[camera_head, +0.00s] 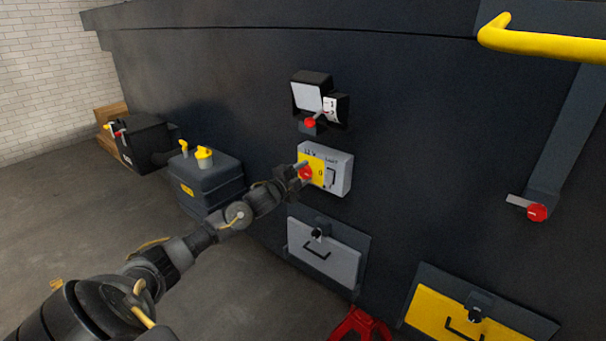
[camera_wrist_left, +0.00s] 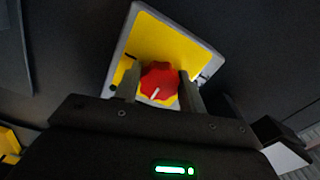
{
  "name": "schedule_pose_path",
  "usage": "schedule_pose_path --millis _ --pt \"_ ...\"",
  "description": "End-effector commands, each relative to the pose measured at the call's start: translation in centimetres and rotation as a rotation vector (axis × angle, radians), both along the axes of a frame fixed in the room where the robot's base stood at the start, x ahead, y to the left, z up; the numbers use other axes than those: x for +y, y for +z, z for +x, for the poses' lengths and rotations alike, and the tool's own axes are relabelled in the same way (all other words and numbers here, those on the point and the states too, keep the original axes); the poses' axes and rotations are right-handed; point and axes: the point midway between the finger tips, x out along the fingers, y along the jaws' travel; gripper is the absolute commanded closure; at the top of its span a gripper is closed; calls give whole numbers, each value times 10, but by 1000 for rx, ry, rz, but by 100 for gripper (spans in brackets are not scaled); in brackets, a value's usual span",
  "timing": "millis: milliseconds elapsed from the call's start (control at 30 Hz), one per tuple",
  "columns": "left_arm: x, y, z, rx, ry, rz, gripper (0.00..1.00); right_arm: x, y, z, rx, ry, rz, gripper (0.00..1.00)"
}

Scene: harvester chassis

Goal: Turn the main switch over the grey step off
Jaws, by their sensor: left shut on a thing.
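The main switch is a red knob (camera_head: 306,173) on the yellow face of a grey box (camera_head: 343,174) on the dark wall. The box sits above the grey step (camera_head: 325,254), a grey panel with a black handle. My left gripper (camera_head: 299,172) reaches the knob from the left and is shut on it. In the wrist view, the lobed red knob (camera_wrist_left: 159,82) lies between the two fingers of my left gripper (camera_wrist_left: 158,88). A white mark on the knob points to its lower left there. Fingers partly hide the plate's markings. My right gripper is not in view.
Above the box is a lidded unit (camera_head: 312,97) with a red knob (camera_head: 310,123). Another red knob (camera_head: 537,212) is at right, below a yellow rail (camera_head: 550,40). A yellow panel (camera_head: 430,307) is lower right. Dark tanks (camera_head: 207,182) stand left; floor is open lower left.

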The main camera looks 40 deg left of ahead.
Motion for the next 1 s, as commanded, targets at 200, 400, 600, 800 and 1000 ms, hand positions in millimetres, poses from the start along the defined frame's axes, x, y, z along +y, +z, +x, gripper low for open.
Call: schedule_pose_path --millis 200,400,600,800,1000 --pt "0 0 0 0 1 -1 39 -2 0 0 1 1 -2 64" --pt "0 0 0 0 0 0 38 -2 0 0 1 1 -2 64" --pt "1 -2 -8 3 1 2 38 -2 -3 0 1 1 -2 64" --pt "-1 -5 -41 5 0 4 38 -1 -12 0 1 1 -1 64" --pt "-1 -4 -77 4 -1 2 38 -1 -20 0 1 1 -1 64"
